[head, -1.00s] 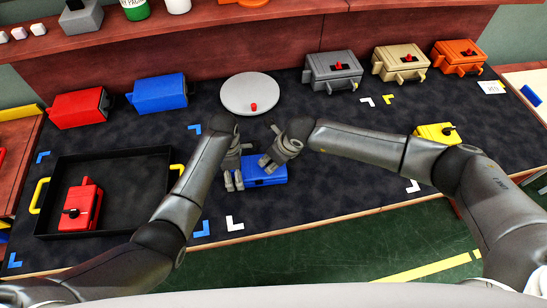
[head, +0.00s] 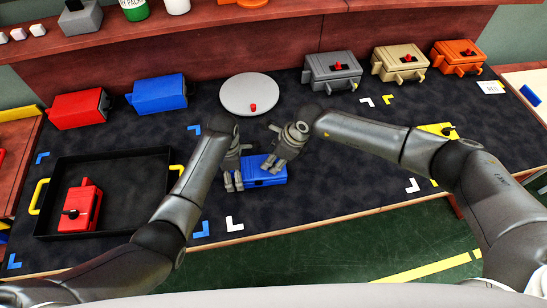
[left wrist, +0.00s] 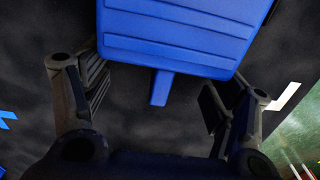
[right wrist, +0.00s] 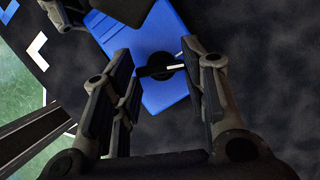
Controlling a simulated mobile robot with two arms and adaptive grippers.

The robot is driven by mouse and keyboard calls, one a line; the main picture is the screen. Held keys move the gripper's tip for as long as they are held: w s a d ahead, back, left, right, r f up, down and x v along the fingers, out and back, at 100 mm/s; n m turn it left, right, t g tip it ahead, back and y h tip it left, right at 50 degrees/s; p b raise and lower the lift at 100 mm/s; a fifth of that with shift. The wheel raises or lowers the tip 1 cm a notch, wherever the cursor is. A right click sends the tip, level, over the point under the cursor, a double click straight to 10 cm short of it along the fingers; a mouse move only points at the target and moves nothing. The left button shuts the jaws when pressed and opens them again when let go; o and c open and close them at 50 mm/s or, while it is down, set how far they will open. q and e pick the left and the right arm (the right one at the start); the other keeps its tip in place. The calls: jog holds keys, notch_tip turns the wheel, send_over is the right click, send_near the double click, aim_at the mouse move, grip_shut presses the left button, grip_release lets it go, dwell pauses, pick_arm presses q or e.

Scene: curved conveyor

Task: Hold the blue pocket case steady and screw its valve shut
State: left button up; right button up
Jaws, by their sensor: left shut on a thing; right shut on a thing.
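The blue pocket case (head: 265,178) lies on the dark mat between my two grippers; it also shows in the left wrist view (left wrist: 175,45) and the right wrist view (right wrist: 160,85). Its round black valve (right wrist: 157,67) has a white bar mark and sits between my right fingers. My right gripper (head: 272,167) is shut on the valve from above. My left gripper (head: 233,182) is shut on the case at its left end; in the left wrist view a blue tab (left wrist: 161,88) points down between its fingers. The head view hides the valve behind my right fingers.
A black tray (head: 130,165) with a red case (head: 80,207) is at left. A grey round plate (head: 250,90) with a red knob lies behind. Red, blue, grey, tan and orange cases line the back. A yellow case (head: 437,131) sits partly behind my right arm.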

jog(key=n+g, duration=0.1)
jog(key=n, duration=0.1)
jog(key=n+g, duration=0.1)
jog(key=n, duration=0.1)
jog(key=shift+w+n, duration=0.2)
jog(key=shift+n, duration=0.1)
dwell(0.4)
jog(key=o, duration=1)
jog(key=shift+r, duration=0.1)
jog(key=v, duration=1.1)
jog(key=shift+d+r, duration=0.3)
jog(key=shift+d, duration=0.05)
